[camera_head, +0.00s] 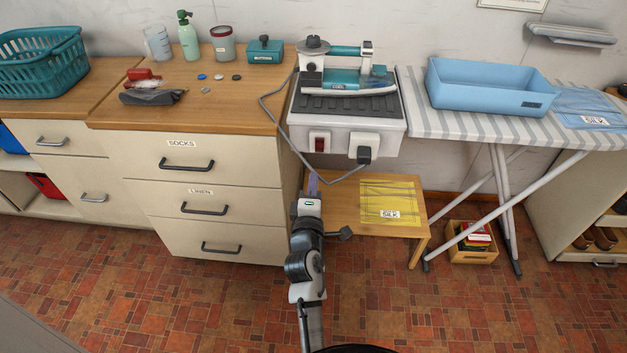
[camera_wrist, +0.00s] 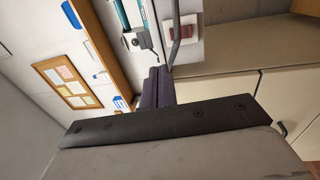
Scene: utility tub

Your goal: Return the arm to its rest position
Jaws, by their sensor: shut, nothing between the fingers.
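My gripper (camera_head: 312,184) is at the end of my raised arm, in the lower middle of the head view. It is in front of the low wooden table and to the right of the drawer cabinet in the picture. In the wrist view its dark purple fingers (camera_wrist: 158,88) are together with nothing between them. The arm reaches forward from the bottom edge of the head view and is bent.
A drawer cabinet (camera_head: 215,147) stands left. A low table (camera_head: 345,215) bears a yellow cloth (camera_head: 388,203) marked SILK. The ironing station (camera_head: 346,127) is above, its cable (camera_head: 283,125) hanging near my gripper. An ironing board (camera_head: 480,122) holds a blue tub (camera_head: 488,88). Tiled floor is clear in front.

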